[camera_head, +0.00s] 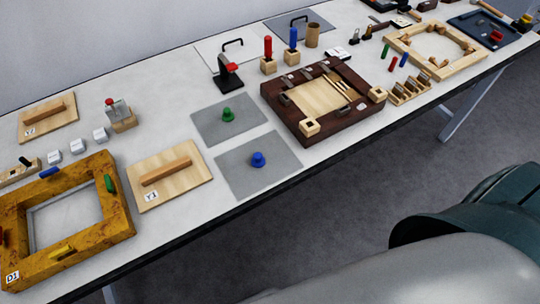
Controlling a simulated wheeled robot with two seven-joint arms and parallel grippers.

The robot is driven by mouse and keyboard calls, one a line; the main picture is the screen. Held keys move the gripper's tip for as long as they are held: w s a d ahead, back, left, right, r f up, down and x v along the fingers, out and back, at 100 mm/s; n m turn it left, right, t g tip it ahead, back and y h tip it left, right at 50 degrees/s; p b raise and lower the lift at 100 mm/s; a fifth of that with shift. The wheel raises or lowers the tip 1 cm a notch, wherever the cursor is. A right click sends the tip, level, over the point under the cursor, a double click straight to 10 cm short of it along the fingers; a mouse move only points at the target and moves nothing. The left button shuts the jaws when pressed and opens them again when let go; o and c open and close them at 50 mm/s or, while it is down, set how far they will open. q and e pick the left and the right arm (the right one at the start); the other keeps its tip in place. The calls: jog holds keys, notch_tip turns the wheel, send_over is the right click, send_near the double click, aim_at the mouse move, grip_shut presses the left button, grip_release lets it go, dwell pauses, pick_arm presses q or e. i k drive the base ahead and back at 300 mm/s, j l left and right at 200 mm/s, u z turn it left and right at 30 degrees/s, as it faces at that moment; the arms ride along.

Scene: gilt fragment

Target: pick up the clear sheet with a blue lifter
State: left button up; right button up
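The clear sheet with a blue lifter (238,182) lies flat on the white table, near its front edge at the middle of the view. It looks like a thin grey see-through square. Its blue lifter (258,159) is a small round knob standing near the sheet's centre. A similar sheet with a green knob (205,122) lies just behind it. Neither of my grippers shows in the head view, so their distance to the sheet and their state cannot be seen.
A dark wooden frame (275,95) stands right of the sheets. A light wooden board with a handle (198,190) lies left of the blue-knob sheet. A golden-brown frame (118,215) sits at the left. The space above the blue-knob sheet is clear.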

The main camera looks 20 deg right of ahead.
aim_at(249, 168)
jog(key=i+z, duration=0.2)
jog(key=z, duration=0.2)
jog(key=i+z, duration=0.25)
jog(key=z, duration=0.15)
